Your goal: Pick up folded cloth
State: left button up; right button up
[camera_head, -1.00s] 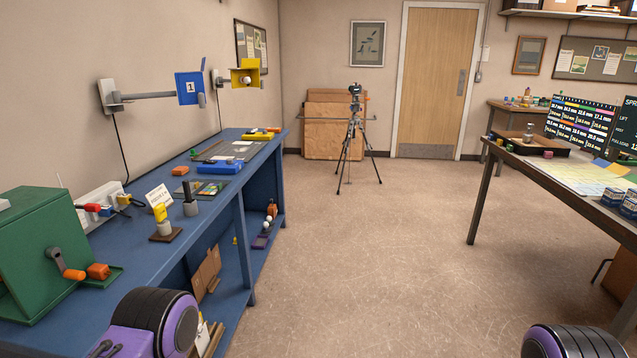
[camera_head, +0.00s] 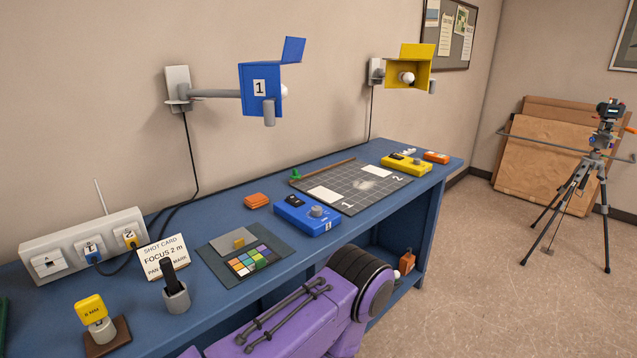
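A small orange pad (camera_head: 257,200), which looks like a folded cloth, lies flat on the blue bench (camera_head: 215,212) near the wall, behind the blue control box (camera_head: 308,216). It looks layered, but I cannot tell its material for sure. Nothing touches it. A purple link of my own arm with a black ringed joint shows at the bottom, in front of the bench. Neither of my grippers is in view.
A colour chart (camera_head: 250,259), a shot card (camera_head: 164,257), a yellow-topped block (camera_head: 95,316) and a power strip (camera_head: 88,249) crowd the near bench. A gridded mat (camera_head: 358,184) and yellow box (camera_head: 406,165) lie farther along. Lamps (camera_head: 262,88) overhang. A tripod (camera_head: 584,190) stands on open floor.

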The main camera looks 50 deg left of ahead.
aim_at(257, 200)
jog(key=i, duration=2.2)
jog(key=u, duration=3.7)
